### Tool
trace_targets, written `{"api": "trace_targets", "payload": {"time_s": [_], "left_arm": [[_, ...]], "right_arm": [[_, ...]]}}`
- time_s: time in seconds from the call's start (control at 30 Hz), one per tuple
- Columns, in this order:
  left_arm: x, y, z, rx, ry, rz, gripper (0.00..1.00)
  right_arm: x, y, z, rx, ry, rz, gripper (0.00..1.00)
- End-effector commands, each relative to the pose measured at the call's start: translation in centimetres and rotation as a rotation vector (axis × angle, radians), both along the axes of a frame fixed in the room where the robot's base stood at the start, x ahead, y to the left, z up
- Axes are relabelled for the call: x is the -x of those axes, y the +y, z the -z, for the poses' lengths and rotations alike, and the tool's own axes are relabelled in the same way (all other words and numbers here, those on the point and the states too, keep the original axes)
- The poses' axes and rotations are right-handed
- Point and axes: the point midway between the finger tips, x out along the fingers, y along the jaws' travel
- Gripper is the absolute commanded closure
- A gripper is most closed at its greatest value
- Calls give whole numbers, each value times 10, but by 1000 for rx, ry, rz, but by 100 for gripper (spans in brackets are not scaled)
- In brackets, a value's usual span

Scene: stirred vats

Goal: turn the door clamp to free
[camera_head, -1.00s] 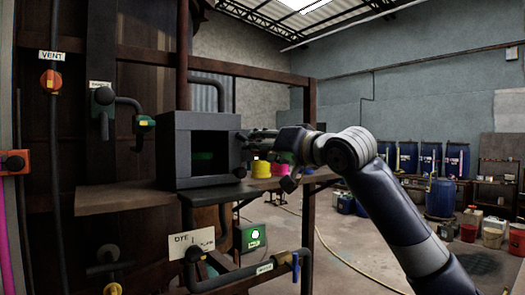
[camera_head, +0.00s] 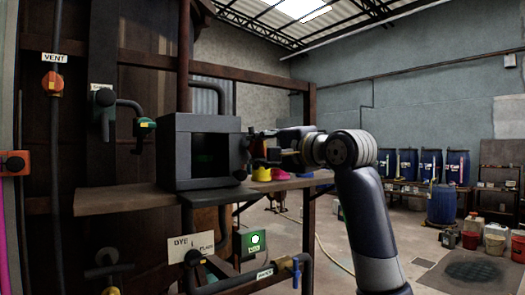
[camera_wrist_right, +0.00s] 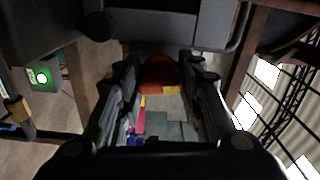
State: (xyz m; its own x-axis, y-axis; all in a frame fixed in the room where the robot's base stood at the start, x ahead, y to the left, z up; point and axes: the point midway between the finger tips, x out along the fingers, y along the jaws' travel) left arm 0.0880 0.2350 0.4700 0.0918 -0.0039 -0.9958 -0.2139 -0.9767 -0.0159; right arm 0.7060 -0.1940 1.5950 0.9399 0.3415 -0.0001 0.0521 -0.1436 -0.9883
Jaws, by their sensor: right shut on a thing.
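A dark grey box (camera_head: 172,150) with a square opening in its front stands on the shelf left of my right arm. The door clamp (camera_wrist_right: 160,72) shows in the right wrist view as a rounded orange-red knob with a yellow mark. My right gripper (camera_wrist_right: 160,80) has its two fingers on either side of this knob and is shut on it. In the head view my right gripper (camera_head: 257,143) is at the right edge of the box, seen from the side. The clamp is largely hidden there behind the fingers. My left gripper is not in view.
A wooden shelf (camera_head: 120,200) carries the box. A dark red post (camera_head: 309,210) stands close to my right arm. Yellow and pink things (camera_head: 262,174) show beyond the gripper. A VENT knob (camera_head: 52,82) is at the far left.

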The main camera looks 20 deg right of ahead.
Motion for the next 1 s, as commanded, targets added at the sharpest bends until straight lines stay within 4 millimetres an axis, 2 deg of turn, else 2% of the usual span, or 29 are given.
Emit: {"api": "trace_targets", "payload": {"time_s": [0.33, 0.9, 0.93, 1.0], "left_arm": [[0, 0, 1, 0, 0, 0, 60], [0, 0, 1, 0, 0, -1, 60], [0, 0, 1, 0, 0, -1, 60], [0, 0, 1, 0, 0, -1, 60]], "right_arm": [[0, 0, 0, -135, 49, 1, 90], [0, 0, 1, -160, 59, 1, 90], [0, 0, 1, -160, 59, 0, 59], [0, 0, 1, -160, 59, 0, 45]]}}
